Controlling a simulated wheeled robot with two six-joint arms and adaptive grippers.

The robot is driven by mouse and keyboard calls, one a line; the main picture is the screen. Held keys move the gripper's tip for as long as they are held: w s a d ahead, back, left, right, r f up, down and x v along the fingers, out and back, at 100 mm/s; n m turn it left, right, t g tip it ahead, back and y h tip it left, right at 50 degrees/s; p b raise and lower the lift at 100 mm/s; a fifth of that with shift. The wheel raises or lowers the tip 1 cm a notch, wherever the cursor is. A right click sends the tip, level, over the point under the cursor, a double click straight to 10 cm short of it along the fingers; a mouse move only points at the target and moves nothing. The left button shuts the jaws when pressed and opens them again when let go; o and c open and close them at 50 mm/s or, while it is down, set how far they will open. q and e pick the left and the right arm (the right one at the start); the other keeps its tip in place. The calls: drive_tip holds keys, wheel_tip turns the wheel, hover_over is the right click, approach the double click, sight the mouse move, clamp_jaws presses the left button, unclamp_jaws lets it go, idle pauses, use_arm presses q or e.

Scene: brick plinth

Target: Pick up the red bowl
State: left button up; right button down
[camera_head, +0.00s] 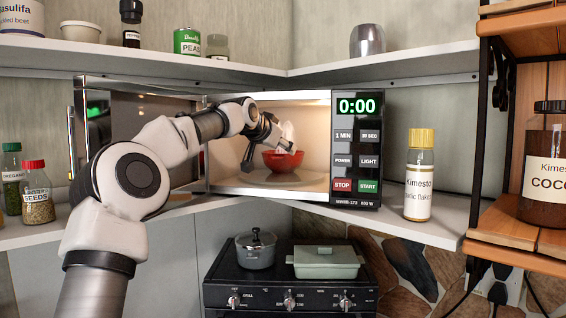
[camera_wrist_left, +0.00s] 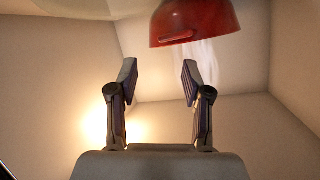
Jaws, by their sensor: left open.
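The red bowl (camera_head: 283,162) sits inside the open, lit microwave (camera_head: 358,150), toward the right of its cavity. A pale wisp like steam rises above the bowl. My left gripper (camera_head: 268,158) reaches into the cavity, its fingers spread above and left of the bowl, with one finger partly overlapping it in the head view. In the left wrist view my fingers (camera_wrist_left: 158,70) are open with nothing between them. There the bowl (camera_wrist_left: 193,22) shows at the top edge, partly cut off and beyond the fingertips. My right gripper is not in view.
The microwave door (camera_head: 135,108) stands open at the left, behind my arm. A gold-capped bottle (camera_head: 419,180) stands right of the microwave. Seasoning jars (camera_head: 37,192) stand at the far left. A stove with a pot (camera_head: 256,250) and a lidded dish (camera_head: 325,262) is below.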

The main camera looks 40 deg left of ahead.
sight(293, 157)
use_arm(q)
drive_tip(key=p+x, duration=0.5)
drive_tip(key=x, duration=0.2)
drive_tip(key=shift+w+p, duration=0.1)
drive_tip(key=shift+p, duration=0.2)
drive_tip(key=shift+w+f, duration=0.2)
drive_tip(key=shift+s+d+r, duration=0.1)
drive_tip(key=shift+s, duration=0.05)
drive_tip(key=c, duration=0.9)
drive_tip(key=shift+s, duration=0.1)
clamp_jaws()
drive_tip(key=shift+r, duration=0.15)
